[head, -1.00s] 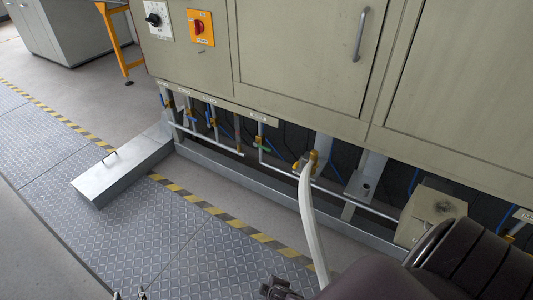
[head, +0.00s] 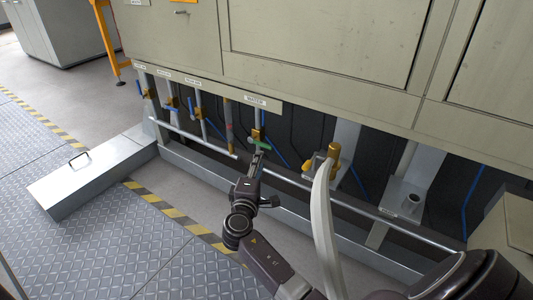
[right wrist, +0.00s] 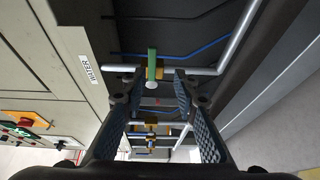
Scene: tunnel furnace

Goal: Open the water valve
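The water valve has a green handle (head: 261,144) and a brass body (head: 257,133), on a grey pipe under the cabinet label reading WATER (head: 262,101). In the right wrist view the green handle (right wrist: 152,66) lies ahead, between the fingertips in the picture, and the WATER label (right wrist: 92,72) is to its left. My right gripper (head: 258,157) is just below the handle in the head view. Its fingers (right wrist: 157,82) are apart with nothing held between them. I cannot tell whether they touch the handle. My left gripper is out of view.
Other valves with blue handles (head: 171,105) stand to the left. A horizontal grey pipe (head: 310,189) and a low metal channel (head: 205,178) run below. A metal box (head: 92,172) sits on the floor at left.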

